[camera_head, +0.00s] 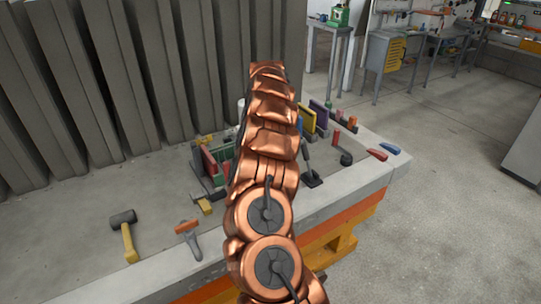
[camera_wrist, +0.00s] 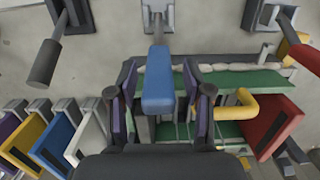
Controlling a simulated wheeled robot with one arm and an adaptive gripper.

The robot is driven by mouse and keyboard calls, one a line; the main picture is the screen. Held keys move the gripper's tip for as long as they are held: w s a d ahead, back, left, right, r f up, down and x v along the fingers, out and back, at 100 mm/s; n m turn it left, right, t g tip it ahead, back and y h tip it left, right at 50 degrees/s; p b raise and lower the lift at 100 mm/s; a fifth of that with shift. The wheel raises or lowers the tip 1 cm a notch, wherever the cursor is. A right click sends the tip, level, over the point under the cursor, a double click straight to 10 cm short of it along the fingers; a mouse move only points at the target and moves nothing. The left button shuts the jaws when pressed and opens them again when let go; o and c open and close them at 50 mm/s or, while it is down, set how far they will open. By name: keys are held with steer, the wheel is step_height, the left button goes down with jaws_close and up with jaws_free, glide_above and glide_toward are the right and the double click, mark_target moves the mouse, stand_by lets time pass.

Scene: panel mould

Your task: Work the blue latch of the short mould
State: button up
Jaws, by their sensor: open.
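The blue latch (camera_wrist: 158,92) is in the middle of the wrist view, its blue grip pointing toward me from a grey metal bracket (camera_wrist: 157,15). My gripper (camera_wrist: 159,74) is open, with one dark finger on each side of the blue grip. I cannot tell whether either finger touches it. The mould beside the latch shows green panels (camera_wrist: 255,82), a red end plate (camera_wrist: 273,127) and a yellow bent handle (camera_wrist: 236,106). In the head view, green and red mould parts (camera_head: 217,160) show left of my arm; my arm hides my gripper and I cannot make out the latch there.
Yellow (camera_wrist: 24,140) and blue (camera_wrist: 55,140) panels stand at lower left. A mallet (camera_head: 126,235) and an orange-handled tool (camera_head: 188,236) lie on the bench's left, with bare surface around them.

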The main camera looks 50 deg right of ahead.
steer(key=shift+r, duration=0.1)
step_height(320, 180, up, 12)
steer(key=w, duration=0.1)
steer(key=shift+d+f, duration=0.25)
stand_by(0.7)
steer(key=shift+a+r, duration=0.1)
stand_by(0.3)
steer(key=shift+w, duration=0.1)
stand_by(0.7)
